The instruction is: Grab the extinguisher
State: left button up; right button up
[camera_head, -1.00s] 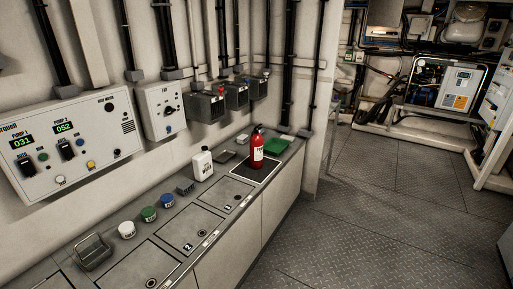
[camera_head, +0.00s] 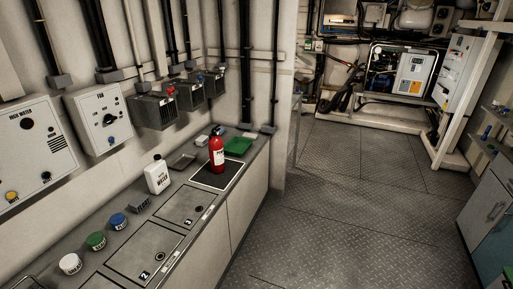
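The red fire extinguisher (camera_head: 217,157) stands upright on a dark square mat (camera_head: 232,181) near the far end of the counter on the left. It has a black top and a white label. Nothing touches it from my side. Neither of my grippers shows in the head view.
The counter (camera_head: 186,234) runs along the left wall. A white bottle (camera_head: 157,178), a green tray (camera_head: 238,146) and white, green and blue-topped jars (camera_head: 96,241) stand on it. Grey control boxes (camera_head: 155,110) hang above. The metal floor (camera_head: 345,215) is open to the right; a cabinet (camera_head: 490,215) stands at the right edge.

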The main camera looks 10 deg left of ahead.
aim_at(215, 142)
jog(key=z, duration=0.8)
jog(key=i, duration=3.05)
jog(key=u, duration=1.6)
jog(key=i, duration=0.8)
jog(key=u, duration=0.6)
